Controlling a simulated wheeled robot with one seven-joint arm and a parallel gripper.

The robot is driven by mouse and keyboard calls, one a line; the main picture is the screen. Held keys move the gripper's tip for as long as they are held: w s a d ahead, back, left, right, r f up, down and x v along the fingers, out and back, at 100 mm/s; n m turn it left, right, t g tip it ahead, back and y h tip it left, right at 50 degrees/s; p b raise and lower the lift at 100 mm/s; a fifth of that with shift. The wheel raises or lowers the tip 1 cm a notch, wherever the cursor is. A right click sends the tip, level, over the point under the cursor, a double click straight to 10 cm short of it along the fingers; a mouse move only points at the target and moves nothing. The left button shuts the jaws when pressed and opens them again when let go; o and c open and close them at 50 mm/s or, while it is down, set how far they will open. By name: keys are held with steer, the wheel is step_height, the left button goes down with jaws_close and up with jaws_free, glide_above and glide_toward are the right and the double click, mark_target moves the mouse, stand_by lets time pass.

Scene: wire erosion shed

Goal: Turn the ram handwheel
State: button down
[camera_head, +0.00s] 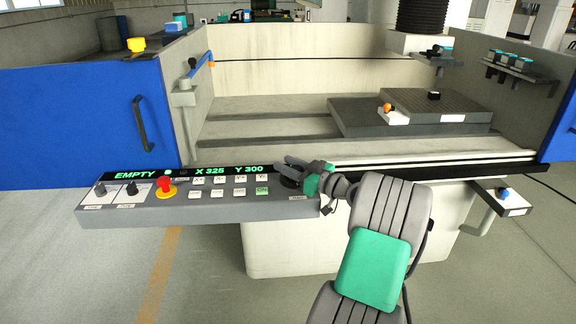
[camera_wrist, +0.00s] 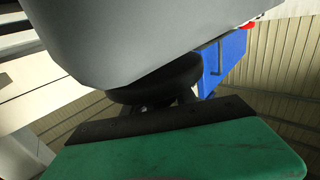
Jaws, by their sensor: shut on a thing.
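The ram handwheel (camera_head: 289,183) is a small dark round knob at the right end of the grey control panel (camera_head: 225,208). In the head view my gripper (camera_head: 287,166) covers much of it. In the wrist view the handwheel (camera_wrist: 158,80) shows as a black disc against the pale grey panel (camera_wrist: 130,35). My gripper's green body and dark finger edge (camera_wrist: 160,122) lie right by the disc. My gripper is shut on the handwheel; the exact finger contact is partly hidden.
The panel has a red emergency stop (camera_head: 166,187), several white buttons and a display reading EMPTY, X 325, Y 300. Behind is the machine tank with a dark plate (camera_head: 360,118). Blue doors (camera_head: 80,125) stand on both sides. The floor at the left is clear.

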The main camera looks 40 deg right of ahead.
steer(key=shift+f+m+h, duration=0.1)
steer(key=shift+m+h, duration=0.2)
steer(key=shift+h, duration=0.1)
steer(key=h, duration=0.1)
steer(key=m+h, duration=0.1)
steer(key=m+h+b, duration=0.1)
steer(key=shift+d+h, duration=0.25)
steer(key=shift+h, duration=0.15)
steer(key=m+h, duration=0.2)
steer(key=m+h+p, duration=0.1)
steer(key=h, duration=0.1)
steer(key=shift+d+r, duration=0.3)
steer(key=m+g+h+p, duration=0.1)
steer(key=p, duration=0.1)
steer(key=m+h+p, duration=0.1)
steer(key=h+p, duration=0.1)
steer(key=shift+s+d+r+g+h+p, duration=0.1)
steer(key=shift+s+d+g+h+p, duration=0.05)
steer(key=shift+d+g+h+p, duration=0.2)
steer(key=shift+d+m+g+h+p, duration=0.1)
steer(key=shift+m+g+h+p, duration=0.5)
steer(key=shift+p, duration=0.6)
steer(key=shift+s+d+f+m+h+p, duration=0.2)
steer(key=shift+f+m+h+p, duration=0.2)
steer(key=shift+p, duration=0.2)
steer(key=c, duration=1)
jaws_free()
steer(key=shift+r, duration=0.1)
